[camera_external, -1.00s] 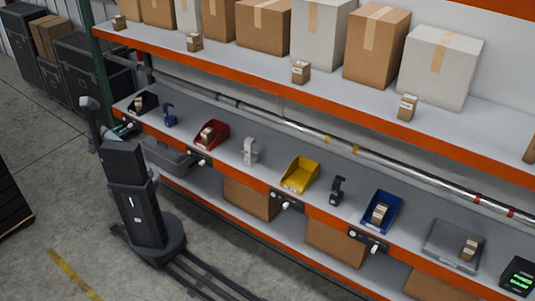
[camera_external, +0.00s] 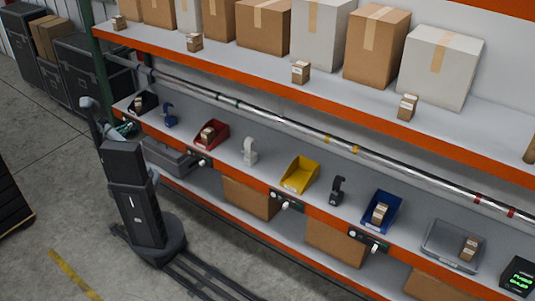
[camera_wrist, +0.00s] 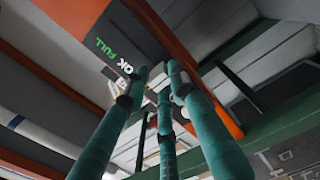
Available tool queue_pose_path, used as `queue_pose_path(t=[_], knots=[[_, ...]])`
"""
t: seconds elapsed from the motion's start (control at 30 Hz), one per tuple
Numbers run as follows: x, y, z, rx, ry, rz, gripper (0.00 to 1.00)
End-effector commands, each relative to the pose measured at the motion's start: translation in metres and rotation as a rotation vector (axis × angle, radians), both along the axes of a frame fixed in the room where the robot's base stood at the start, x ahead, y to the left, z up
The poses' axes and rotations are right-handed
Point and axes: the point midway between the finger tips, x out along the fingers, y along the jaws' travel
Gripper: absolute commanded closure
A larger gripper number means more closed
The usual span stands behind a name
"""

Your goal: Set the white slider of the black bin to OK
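The black bin (camera_external: 144,103) stands at the far left of the lower shelf in the external view, with a small brown box in it. My gripper (camera_external: 124,129) is at the shelf edge in front of it, small and partly covered by my arm. In the wrist view, my gripper (camera_wrist: 160,82) has teal fingers with gaps between their tips. A dark panel (camera_wrist: 118,35) reads OK and FULL, FULL in green. A pale piece (camera_wrist: 119,88), probably the white slider, shows beside the left fingertip. I cannot tell whether they touch.
Red (camera_external: 211,134), yellow (camera_external: 300,175) and blue (camera_external: 382,211) bins stand along the shelf, with similar sliders on its front edge. An orange beam (camera_wrist: 166,38) and a green post (camera_wrist: 232,50) are close to my fingers in the wrist view.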

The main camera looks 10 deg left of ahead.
Motion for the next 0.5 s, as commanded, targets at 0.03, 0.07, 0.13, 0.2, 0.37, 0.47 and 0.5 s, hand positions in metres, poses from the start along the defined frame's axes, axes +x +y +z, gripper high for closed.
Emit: queue_pose_path(t=[0.03, 0.07, 0.13, 0.2, 0.37, 0.47, 0.5], knots=[[-0.0001, 0.0, 0.0, 0.0, 0.0, 0.0, 0.79], [-0.0001, 0.0, 0.0, 0.0, 0.0, 0.0, 0.81], [0.0, 0.0001, 0.0, 0.0, 0.0, 0.0, 0.85], [-0.0001, 0.0002, 0.0001, 0.0, 0.0, 0.0, 0.89], [-0.0001, 0.0003, 0.0006, 0.001, -0.002, 0.0, 0.99], [0.0, 0.0004, 0.001, 0.002, -0.002, 0.001, 1.0], [0.0, 0.0004, 0.0011, 0.002, -0.002, 0.001, 1.0]])
